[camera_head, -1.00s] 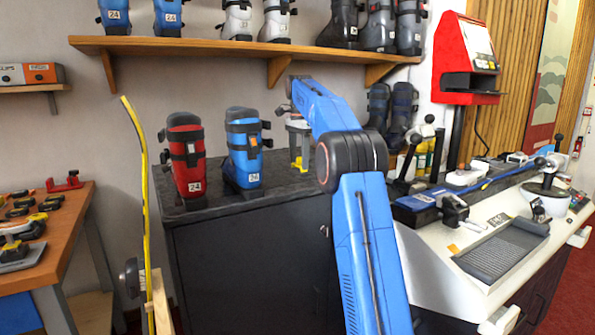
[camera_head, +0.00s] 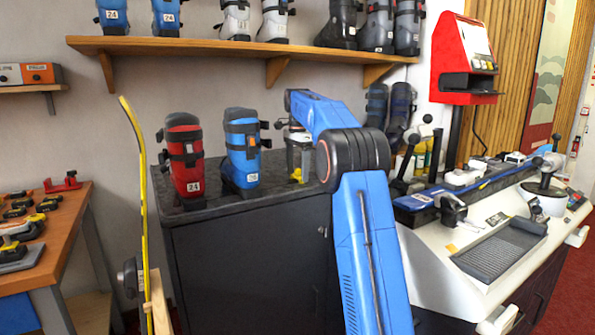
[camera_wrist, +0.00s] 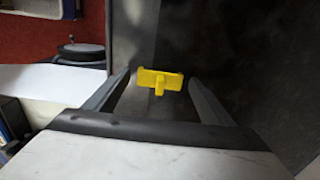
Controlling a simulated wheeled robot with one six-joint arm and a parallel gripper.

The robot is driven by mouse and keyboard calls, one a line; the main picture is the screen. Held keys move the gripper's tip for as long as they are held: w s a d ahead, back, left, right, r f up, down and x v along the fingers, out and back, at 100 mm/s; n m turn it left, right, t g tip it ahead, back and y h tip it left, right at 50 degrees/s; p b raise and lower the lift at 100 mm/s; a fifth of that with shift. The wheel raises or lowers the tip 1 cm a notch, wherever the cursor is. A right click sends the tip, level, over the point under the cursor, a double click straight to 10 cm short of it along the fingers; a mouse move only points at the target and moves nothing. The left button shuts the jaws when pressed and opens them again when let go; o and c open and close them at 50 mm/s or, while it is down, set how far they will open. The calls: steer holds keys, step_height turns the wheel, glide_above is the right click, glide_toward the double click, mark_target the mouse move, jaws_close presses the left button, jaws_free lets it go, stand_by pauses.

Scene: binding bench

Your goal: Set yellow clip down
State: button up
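The yellow clip (camera_wrist: 160,79) shows in the wrist view between the tips of my gripper (camera_wrist: 160,77), with a narrow gap seen on each side. My gripper's fingers are apart. In the head view, the clip (camera_head: 296,176) is a small yellow patch just below my gripper (camera_head: 298,168), at the top of the dark cabinet (camera_head: 260,215). It appears to be at or very near the cabinet top; contact is hard to tell. My gripper partly hides it there.
A blue boot (camera_head: 242,150) and a red boot (camera_head: 184,160) stand on the cabinet to the left of my gripper. A shelf (camera_head: 210,47) with boots hangs above. A white bench (camera_head: 440,240) with a grey tray (camera_head: 500,250) is at right.

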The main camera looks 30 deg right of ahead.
mark_target(297, 169)
steer(key=shift+r, duration=0.1)
step_height(297, 169, up, 12)
stand_by(0.8)
steer(key=shift+s, duration=0.1)
